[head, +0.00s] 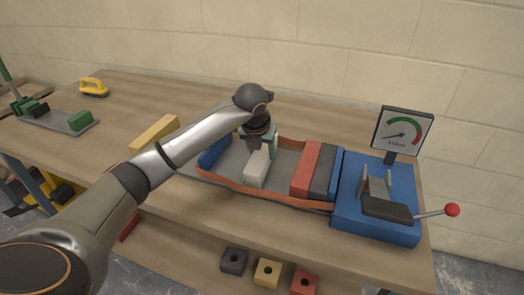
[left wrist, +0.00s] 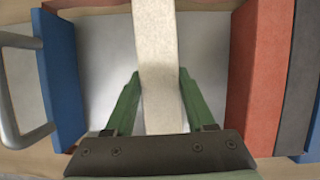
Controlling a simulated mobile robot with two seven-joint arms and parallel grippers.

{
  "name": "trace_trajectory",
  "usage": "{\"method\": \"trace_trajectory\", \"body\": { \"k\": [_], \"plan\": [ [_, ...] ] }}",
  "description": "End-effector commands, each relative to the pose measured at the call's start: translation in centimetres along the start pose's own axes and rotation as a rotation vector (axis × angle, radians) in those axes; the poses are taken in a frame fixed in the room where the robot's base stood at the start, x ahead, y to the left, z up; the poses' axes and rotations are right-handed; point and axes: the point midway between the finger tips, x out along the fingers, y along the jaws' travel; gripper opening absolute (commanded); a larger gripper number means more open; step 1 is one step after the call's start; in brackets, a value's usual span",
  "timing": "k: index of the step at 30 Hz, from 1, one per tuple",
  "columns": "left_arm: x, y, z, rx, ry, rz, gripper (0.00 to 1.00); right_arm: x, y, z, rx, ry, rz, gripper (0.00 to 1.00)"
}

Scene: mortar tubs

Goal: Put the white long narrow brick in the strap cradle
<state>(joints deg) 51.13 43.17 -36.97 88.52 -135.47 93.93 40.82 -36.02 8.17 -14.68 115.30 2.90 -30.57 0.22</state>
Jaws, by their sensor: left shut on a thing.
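The white long narrow brick (head: 257,168) is between the green fingers of my left gripper (head: 262,148), which is shut on it. In the left wrist view the brick (left wrist: 159,70) runs away from the gripper between the two green fingers (left wrist: 158,85). The strap cradle (head: 228,182) is a grey tray with an orange strap around it and blue end blocks. The gripper and brick are over the bare middle of the cradle. I cannot tell whether the brick touches its floor. My right gripper is not in view.
A red brick (head: 306,168) and a dark grey brick (head: 324,172) stand at the cradle's right end. Beside them is a blue tensioner (head: 375,228) with a red-knobbed lever and a gauge (head: 403,130). A yellow long brick (head: 155,133) lies left of the cradle. Small holed blocks (head: 267,271) sit lower in front.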

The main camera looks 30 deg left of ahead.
Motion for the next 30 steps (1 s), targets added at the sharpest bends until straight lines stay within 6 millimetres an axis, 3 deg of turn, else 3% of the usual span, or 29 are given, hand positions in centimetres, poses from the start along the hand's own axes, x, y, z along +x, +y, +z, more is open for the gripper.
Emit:
{"method": "trace_trajectory", "body": {
  "k": [2, 3, 11, 21, 26, 30],
  "plan": [
    [0.0, 0.0, 0.1, -0.002, -0.006, -0.002, 0.00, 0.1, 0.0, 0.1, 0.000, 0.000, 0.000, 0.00],
    [-0.1, 0.0, 0.2, -0.002, -0.007, -0.002, 0.59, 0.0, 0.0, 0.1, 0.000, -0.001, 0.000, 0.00],
    [0.0, 0.0, 0.0, -0.001, -0.002, -0.001, 0.89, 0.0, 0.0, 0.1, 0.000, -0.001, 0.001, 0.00],
    [0.0, 0.0, -0.1, 0.001, 0.003, 0.001, 0.90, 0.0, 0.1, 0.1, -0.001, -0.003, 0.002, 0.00],
    [-2.4, 0.0, 0.0, 0.001, -0.002, 0.000, 0.90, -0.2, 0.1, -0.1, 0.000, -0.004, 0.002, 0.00],
    [-5.7, 0.0, 0.1, 0.000, -0.006, 0.000, 0.90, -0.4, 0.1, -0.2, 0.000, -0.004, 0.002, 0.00]
  ]
}}
